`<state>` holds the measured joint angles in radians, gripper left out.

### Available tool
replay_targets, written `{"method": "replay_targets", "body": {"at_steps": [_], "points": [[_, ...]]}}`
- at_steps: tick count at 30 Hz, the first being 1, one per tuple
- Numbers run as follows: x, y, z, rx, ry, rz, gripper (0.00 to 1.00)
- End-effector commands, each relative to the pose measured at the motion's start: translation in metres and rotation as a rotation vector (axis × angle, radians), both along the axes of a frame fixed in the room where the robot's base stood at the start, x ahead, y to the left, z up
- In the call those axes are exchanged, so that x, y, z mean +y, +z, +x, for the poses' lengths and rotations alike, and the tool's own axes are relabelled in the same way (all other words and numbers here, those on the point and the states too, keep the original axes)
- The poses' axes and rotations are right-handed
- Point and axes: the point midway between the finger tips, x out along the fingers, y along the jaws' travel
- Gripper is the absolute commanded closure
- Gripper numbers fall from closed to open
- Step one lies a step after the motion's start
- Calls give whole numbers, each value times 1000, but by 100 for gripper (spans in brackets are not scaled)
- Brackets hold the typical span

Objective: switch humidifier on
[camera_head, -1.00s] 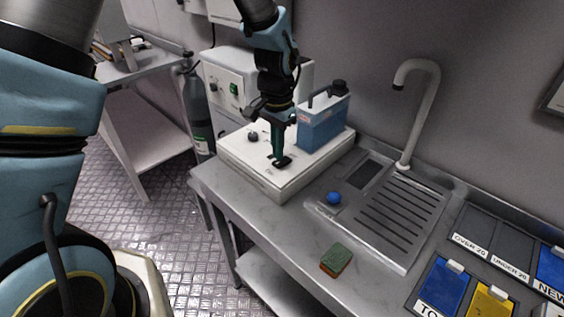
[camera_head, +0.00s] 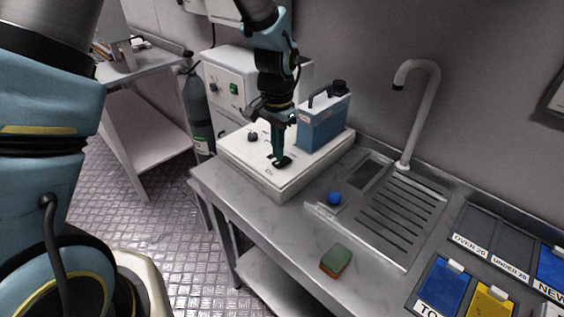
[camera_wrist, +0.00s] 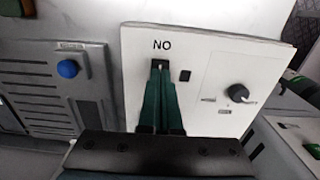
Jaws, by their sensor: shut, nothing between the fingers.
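The humidifier (camera_head: 262,178) is a low white box with a blue tank (camera_head: 325,122) on its back right, standing on the metal counter. Its white top panel (camera_wrist: 222,65) fills the middle of the wrist view, with an upside-down "ON" label (camera_wrist: 162,44), a small black rectangle (camera_wrist: 185,76) and a black knob (camera_wrist: 240,94). The knob also shows in the head view (camera_head: 252,137). My gripper (camera_head: 279,158) points down at the panel with its green fingers shut and empty. In the wrist view its fingertips (camera_wrist: 160,70) are just below the label, hiding what is under them; contact is unclear.
A sink with a grey tap (camera_head: 412,90) and a grooved drainboard (camera_head: 395,215) lies to the right. A blue ball-like knob (camera_head: 333,198) and a green-brown sponge (camera_head: 336,260) are on the counter. A dark gas cylinder (camera_head: 196,110) stands behind left.

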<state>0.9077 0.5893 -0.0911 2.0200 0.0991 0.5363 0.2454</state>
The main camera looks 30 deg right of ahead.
Motion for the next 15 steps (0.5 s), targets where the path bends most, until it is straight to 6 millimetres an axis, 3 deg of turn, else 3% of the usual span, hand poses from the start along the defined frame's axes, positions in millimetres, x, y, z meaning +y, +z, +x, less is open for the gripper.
{"method": "replay_targets", "body": {"at_steps": [15], "points": [[0,-4,0,0,0,0,100]]}}
